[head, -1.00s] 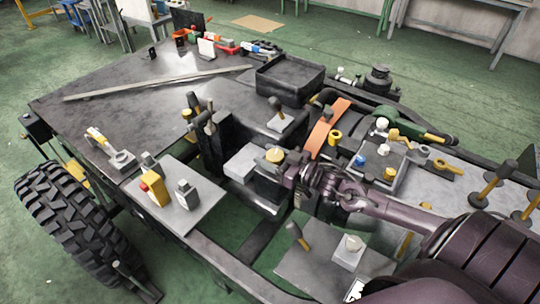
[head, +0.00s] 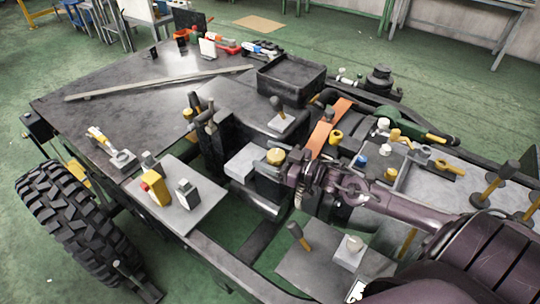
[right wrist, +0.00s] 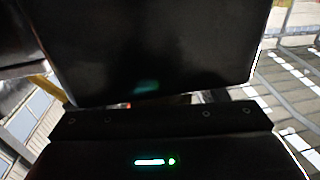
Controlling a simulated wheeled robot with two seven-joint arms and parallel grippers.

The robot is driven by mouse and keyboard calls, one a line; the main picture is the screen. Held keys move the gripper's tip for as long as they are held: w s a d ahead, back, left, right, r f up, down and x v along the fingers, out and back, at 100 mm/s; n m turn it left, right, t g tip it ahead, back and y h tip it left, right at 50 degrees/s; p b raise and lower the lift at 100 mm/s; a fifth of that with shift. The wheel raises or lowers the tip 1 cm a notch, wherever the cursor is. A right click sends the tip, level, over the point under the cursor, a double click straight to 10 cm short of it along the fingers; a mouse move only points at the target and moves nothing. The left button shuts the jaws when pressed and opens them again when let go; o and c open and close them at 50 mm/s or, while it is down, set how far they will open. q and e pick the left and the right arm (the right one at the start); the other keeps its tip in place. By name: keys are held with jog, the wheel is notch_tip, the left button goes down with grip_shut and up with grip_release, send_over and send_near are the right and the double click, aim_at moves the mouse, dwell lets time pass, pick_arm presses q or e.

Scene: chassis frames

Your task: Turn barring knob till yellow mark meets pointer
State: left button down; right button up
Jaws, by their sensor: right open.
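A round knob with a yellow top (head: 276,156) stands on a dark block in the middle of the frame; I take it to be the barring knob. My right gripper (head: 291,170) is open and empty just to the right of it, with a small gap in the head view. The yellow mark and the pointer are too small or hidden to make out. In the right wrist view my own dark gripper body fills the lower part, and a large dark surface (right wrist: 160,50) blocks most of the rest. My left gripper is not in view.
A grey plate (head: 200,215) with yellow and grey switch blocks is at the left. A black tray (head: 290,92) stands behind the knob. An orange strap (head: 328,128) and a grey panel with several knobs and levers lie at the right. The dark tabletop (head: 130,115) is mostly clear.

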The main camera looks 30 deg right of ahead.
aim_at(270, 152)
notch_tip(270, 152, up, 20)
dwell(0.6)
